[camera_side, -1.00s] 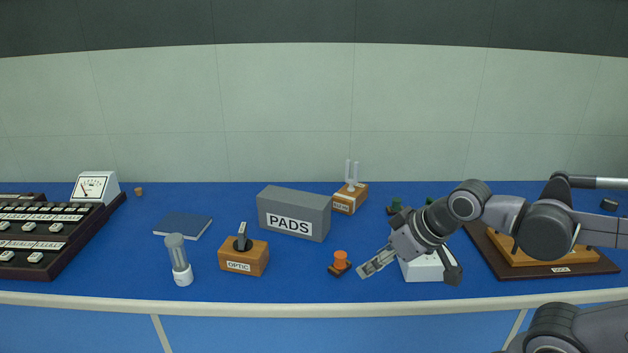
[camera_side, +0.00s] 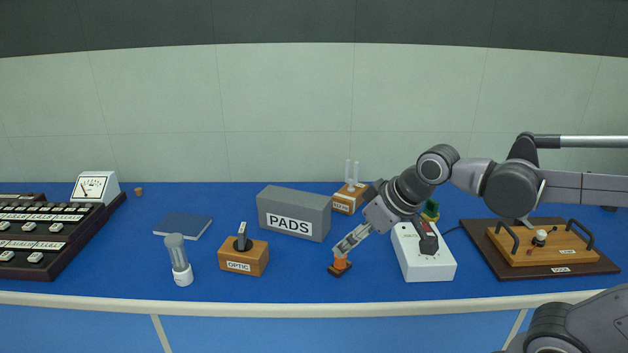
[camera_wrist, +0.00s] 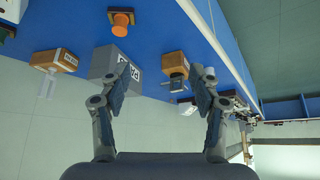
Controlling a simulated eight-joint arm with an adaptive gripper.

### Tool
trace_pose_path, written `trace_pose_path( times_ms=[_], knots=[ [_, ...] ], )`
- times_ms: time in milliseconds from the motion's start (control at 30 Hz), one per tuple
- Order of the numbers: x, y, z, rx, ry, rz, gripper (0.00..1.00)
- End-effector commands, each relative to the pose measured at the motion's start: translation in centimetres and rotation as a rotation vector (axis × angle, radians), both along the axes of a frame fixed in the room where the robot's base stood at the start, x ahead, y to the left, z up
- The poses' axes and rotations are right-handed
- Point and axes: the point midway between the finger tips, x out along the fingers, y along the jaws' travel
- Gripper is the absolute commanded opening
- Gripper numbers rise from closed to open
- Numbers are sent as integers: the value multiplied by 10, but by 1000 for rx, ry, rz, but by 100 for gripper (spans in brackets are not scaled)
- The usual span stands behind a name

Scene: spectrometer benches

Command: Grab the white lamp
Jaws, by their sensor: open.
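A lamp with a clear grey tube and a white base (camera_side: 182,278) stands upright on the blue bench, left of the OPTIC block. In the wrist view a pale cylinder that looks like this lamp (camera_wrist: 210,72) shows partly behind the right finger.
The wooden OPTIC block (camera_side: 243,260) and grey PADS box (camera_side: 294,212) stand between lamp and gripper. The orange knob (camera_side: 340,264) sits on a dark base. A white box (camera_side: 424,255) and the DOCK board (camera_side: 585,268) are right. A blue book (camera_side: 183,226) lies behind the lamp.

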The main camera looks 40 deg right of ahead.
Motion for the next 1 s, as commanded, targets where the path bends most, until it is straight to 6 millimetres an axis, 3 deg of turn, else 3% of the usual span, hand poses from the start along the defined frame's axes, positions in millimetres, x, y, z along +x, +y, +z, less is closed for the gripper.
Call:
trace_pose_path(
  times_ms=[200,500,767,1000],
  knots=[
    [65,25,32,-6,37,72,63],
    [153,68,46,-17,86,166,63],
    [225,114,32,-26,130,249,63],
    [279,161,-1,-37,166,324,63]
  ],
)
